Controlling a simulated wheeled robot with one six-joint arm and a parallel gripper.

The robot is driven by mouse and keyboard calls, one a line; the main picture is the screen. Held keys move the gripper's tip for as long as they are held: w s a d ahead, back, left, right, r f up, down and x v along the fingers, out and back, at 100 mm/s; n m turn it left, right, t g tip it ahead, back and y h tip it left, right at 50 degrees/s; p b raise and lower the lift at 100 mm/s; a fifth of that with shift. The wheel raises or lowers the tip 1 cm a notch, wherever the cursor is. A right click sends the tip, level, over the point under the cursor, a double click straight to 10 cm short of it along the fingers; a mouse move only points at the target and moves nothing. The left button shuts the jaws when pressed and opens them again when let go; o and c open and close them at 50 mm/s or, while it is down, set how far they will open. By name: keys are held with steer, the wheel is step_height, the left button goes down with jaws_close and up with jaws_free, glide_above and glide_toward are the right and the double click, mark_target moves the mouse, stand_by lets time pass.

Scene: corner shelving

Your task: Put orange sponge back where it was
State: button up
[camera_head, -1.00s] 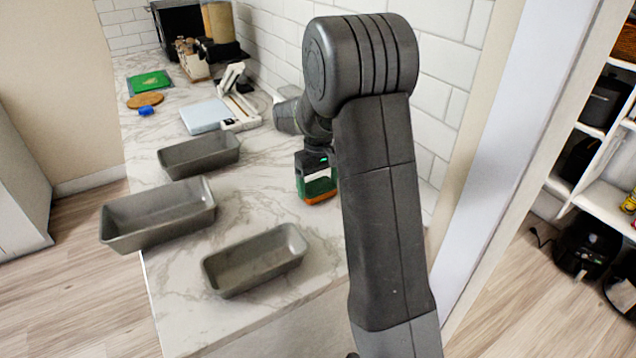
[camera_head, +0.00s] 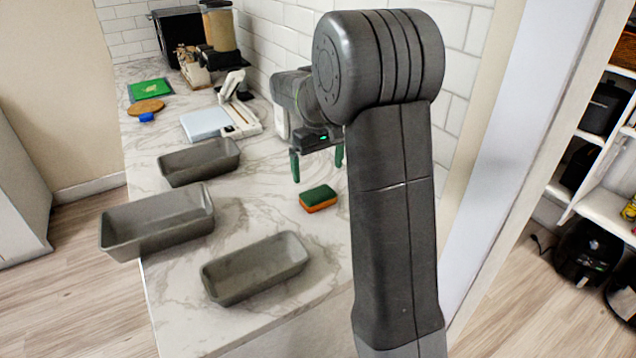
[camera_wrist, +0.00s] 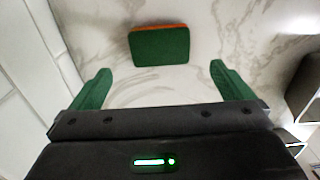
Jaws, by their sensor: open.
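The orange sponge (camera_head: 318,198) has a green top and an orange lower layer. It lies flat on the marble counter, to the right of the grey pans. In the wrist view the sponge (camera_wrist: 159,45) shows beyond the fingertips, between their lines and apart from them. My gripper (camera_head: 318,168) is open and empty, with green fingers pointing down above and behind the sponge. In the wrist view my gripper (camera_wrist: 153,82) has its two fingers wide apart. In the head view the right finger is partly hidden by my arm.
Three grey loaf pans stand on the counter: a back one (camera_head: 199,162), a left one (camera_head: 157,222) at the counter's edge, and a front one (camera_head: 254,268). A white scale (camera_head: 206,123), a green board (camera_head: 150,88) and a blue item (camera_head: 146,117) lie farther back. A tiled wall runs along the right.

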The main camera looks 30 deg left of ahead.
steer(key=shift+r, duration=2)
